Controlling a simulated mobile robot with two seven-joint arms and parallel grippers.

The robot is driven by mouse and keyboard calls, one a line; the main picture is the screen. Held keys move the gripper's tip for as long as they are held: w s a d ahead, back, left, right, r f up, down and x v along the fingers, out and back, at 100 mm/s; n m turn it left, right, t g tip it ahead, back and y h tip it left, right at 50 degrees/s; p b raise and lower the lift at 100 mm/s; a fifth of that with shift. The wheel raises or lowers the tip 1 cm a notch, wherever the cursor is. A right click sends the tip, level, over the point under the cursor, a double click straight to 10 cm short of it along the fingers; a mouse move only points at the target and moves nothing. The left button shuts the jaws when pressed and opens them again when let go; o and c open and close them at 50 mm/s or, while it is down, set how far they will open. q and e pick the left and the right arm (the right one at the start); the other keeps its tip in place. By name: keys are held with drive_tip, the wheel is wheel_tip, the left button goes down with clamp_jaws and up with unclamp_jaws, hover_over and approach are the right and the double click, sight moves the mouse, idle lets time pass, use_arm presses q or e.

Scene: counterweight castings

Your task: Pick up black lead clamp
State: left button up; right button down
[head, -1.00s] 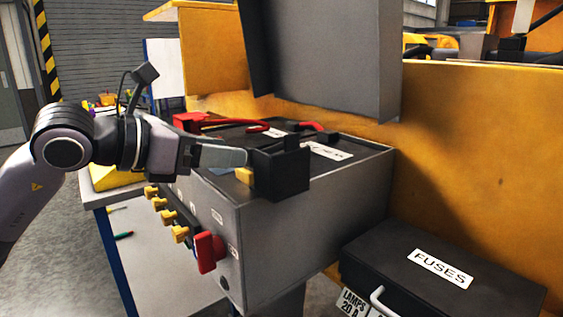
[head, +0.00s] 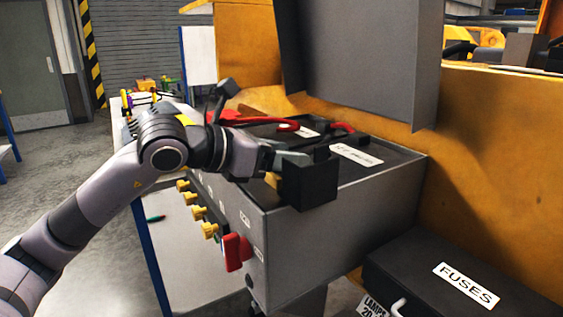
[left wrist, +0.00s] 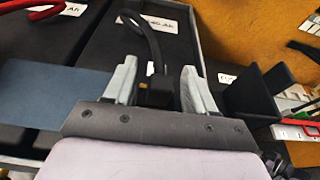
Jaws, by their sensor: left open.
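The black lead clamp (left wrist: 158,92) shows in the left wrist view as a dark block with a small yellow mark, and a black cable (left wrist: 148,38) arches up from it. My left gripper (left wrist: 158,82) is open, with one pale finger on each side of the clamp. I cannot tell whether either finger touches it. In the head view my left gripper (head: 285,158) is at the near edge of the grey battery case (head: 335,235), and it hides most of the clamp. My right gripper is not in view.
A black open-topped box (head: 310,184) on the case's near edge stands close beside my left gripper. A red lead (head: 262,122) lies on the case top. The raised grey lid (head: 355,60) hangs above. A black FUSES box (head: 430,270) sits at the lower right.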

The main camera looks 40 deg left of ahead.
use_arm(q)
drive_tip(key=shift+x, duration=0.75)
drive_tip(key=shift+f, duration=0.1)
clamp_jaws()
